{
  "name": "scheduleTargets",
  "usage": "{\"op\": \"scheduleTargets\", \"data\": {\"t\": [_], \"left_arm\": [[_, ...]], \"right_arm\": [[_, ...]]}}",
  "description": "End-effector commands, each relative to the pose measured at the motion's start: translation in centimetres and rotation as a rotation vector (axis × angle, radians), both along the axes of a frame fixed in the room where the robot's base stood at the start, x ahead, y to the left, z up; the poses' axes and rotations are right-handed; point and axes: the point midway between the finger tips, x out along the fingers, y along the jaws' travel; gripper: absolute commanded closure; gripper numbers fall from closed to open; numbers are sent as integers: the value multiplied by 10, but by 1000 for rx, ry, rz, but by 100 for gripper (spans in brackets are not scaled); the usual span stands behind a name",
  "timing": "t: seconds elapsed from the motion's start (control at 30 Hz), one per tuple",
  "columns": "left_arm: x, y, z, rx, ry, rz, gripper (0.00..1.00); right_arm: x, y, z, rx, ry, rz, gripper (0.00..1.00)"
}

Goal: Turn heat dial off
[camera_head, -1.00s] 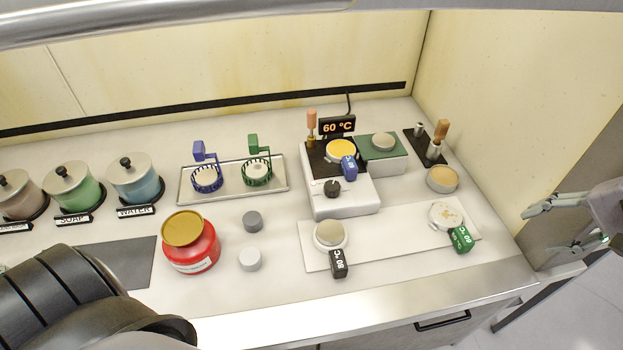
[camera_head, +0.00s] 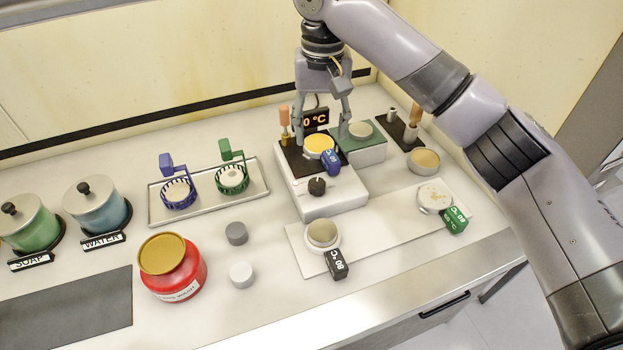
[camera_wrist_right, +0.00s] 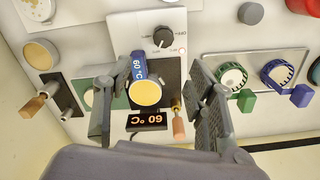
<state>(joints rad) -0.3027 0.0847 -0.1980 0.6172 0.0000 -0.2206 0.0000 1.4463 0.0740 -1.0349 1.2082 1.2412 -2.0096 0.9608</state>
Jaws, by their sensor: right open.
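The heat dial is a small black knob (camera_head: 317,186) on the front of the white heater (camera_head: 330,200). It also shows in the right wrist view (camera_wrist_right: 163,37), with its pointer line and printed labels around it. My right gripper (camera_head: 322,140) is open and hangs over the back of the heater, behind the dial and apart from it. In the right wrist view its two fingers (camera_wrist_right: 150,100) stand either side of a yellow-topped pot (camera_wrist_right: 146,94) with a blue 60 °C tag. A display (camera_wrist_right: 147,121) behind the pot reads 60 °C. My left gripper is not in view.
A tray (camera_head: 208,192) with blue and green baskets is at left. A wooden-handled tool (camera_head: 284,125) stands close to the right gripper. A red jar (camera_head: 172,270) and pale board (camera_head: 380,235) are in front.

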Motion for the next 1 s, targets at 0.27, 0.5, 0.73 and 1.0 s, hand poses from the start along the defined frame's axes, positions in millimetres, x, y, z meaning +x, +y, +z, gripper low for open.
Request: {"op": "scheduleTargets", "data": {"t": [0.27, 0.5, 0.73, 1.0], "left_arm": [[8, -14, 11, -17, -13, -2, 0], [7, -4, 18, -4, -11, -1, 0], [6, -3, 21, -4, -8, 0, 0], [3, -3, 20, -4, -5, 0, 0]], "right_arm": [[-1, 0, -62, -1, 2, 1, 49], [-1, 1, -110, 1, 1, 1, 49], [-1, 1, -138, 2, 0, 1, 49], [0, 1, -144, 3, -1, 1, 49]]}}
